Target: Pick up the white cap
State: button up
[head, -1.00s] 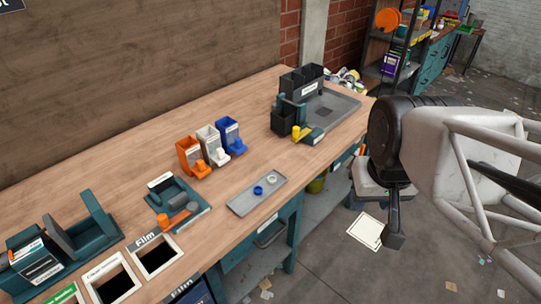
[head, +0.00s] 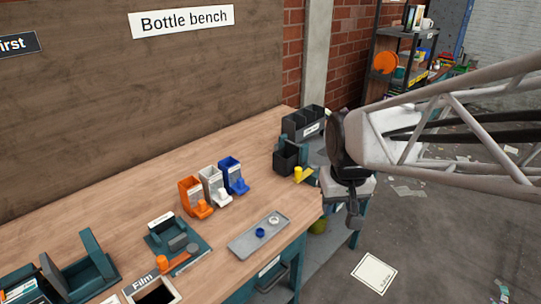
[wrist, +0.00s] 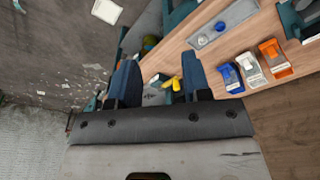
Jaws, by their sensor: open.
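The white cap (head: 273,220) lies on a shallow grey tray (head: 247,246) on the bench, at the tray's far end. A blue cap (head: 260,232) lies beside it, nearer to me. In the wrist view the white cap (wrist: 203,40) and blue cap (wrist: 220,27) are small, beyond the right finger. My gripper (head: 354,215) hangs off the bench's right end, right of the tray and well apart from it. In the wrist view my gripper (wrist: 160,82) has its two blue fingers spread, with nothing held between them.
Orange, white and blue dispensers (head: 232,176) stand behind the tray. A black bin (head: 288,160) and a yellow piece (head: 299,174) are at the bench's right end, near my gripper. A teal fixture (head: 178,240) stands left of the tray. Bare wood surrounds the tray.

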jog(key=w+a+f+n, duration=0.1)
jog(key=w+a+f, duration=0.2)
jog(key=w, duration=0.3)
jog(key=w+a+f, duration=0.2)
jog(key=w+f, duration=0.1)
jog(key=w, duration=0.2)
jog(key=n+g, duration=0.2)
send_over(274, 220)
notch_tip(274, 220, down, 12)
jog(key=shift+s+f, duration=0.1)
jog(key=shift+f, duration=0.05)
jog(key=shift+a+f, duration=0.25)
jog(key=shift+f, duration=0.1)
jog(key=shift+f, duration=1.2)
jog(key=shift+f, duration=0.1)
jog(key=shift+d+f, duration=0.15)
jog(key=shift+f, duration=1.1)
jog(key=shift+d+f, duration=0.1)
jog(key=shift+f, duration=1.15)
jog(key=shift+c, duration=0.2)
